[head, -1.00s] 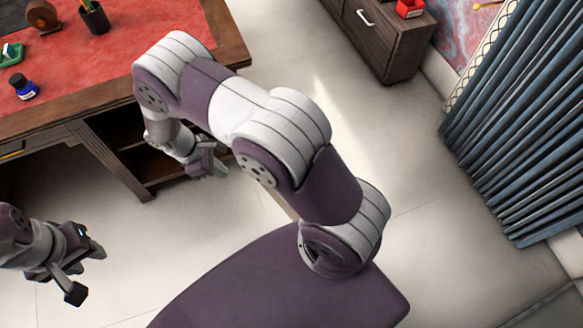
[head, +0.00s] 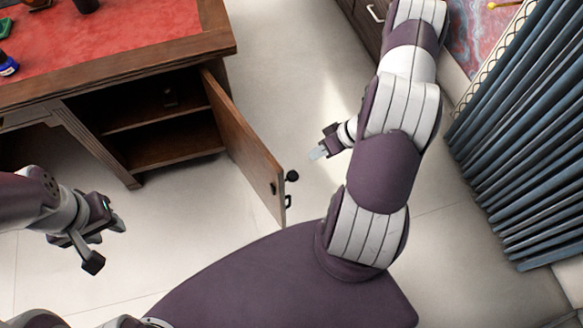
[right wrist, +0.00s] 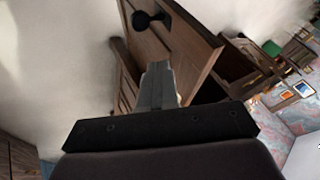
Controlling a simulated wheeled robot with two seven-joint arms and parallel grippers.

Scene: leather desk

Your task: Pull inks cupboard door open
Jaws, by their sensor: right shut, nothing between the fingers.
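The inks cupboard door (head: 245,146) stands wide open in the head view, swung out from the right side of the desk's cupboard (head: 165,120). Its dark round knob (head: 291,176) shows near the free edge, and the knob also shows in the right wrist view (right wrist: 150,20). My right gripper (head: 318,153) is shut and empty, to the right of the door and apart from it. In the right wrist view its fingers (right wrist: 158,85) are together, below the knob in the picture. My left gripper (head: 107,238) is open and empty, over the floor in front of the desk.
The desk (head: 120,50) has a red leather top with an ink bottle (head: 8,64) at the left. The cupboard holds shelves, with a small dark object on one. Pale floor lies around the door.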

